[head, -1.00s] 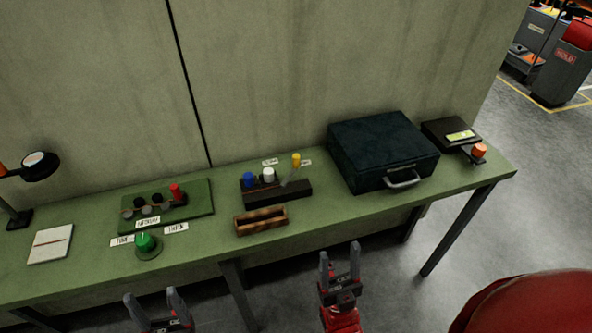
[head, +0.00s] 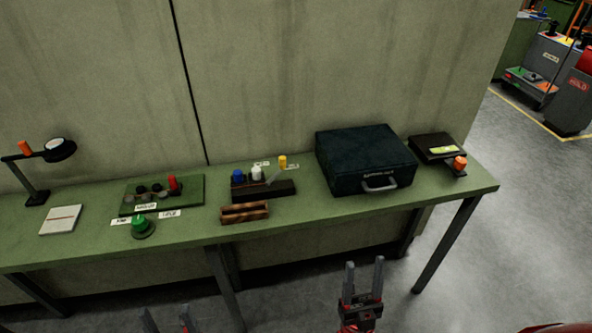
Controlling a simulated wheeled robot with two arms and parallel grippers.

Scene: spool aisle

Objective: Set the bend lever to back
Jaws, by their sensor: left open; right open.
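A dark block (head: 275,193) on the bench carries a blue knob (head: 237,176), a white knob (head: 257,173) and a grey lever shaft beside a yellow knob (head: 282,162). To its left, a green panel (head: 192,184) carries a red knob (head: 173,184) and several dark knobs. Labels are too small to read surely, so I cannot tell which is the bend lever or its setting. My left gripper (head: 166,318) is open and empty at the bottom edge, partly cut off. My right gripper (head: 363,270) is open and empty, in front of the bench edge, apart from everything.
The green bench (head: 300,210) stands against a wall. It holds a dark case (head: 365,155), a brown wooden tray (head: 245,213), a green dial (head: 141,226), a notepad (head: 61,219), a lamp (head: 60,150) and an orange knob (head: 460,163).

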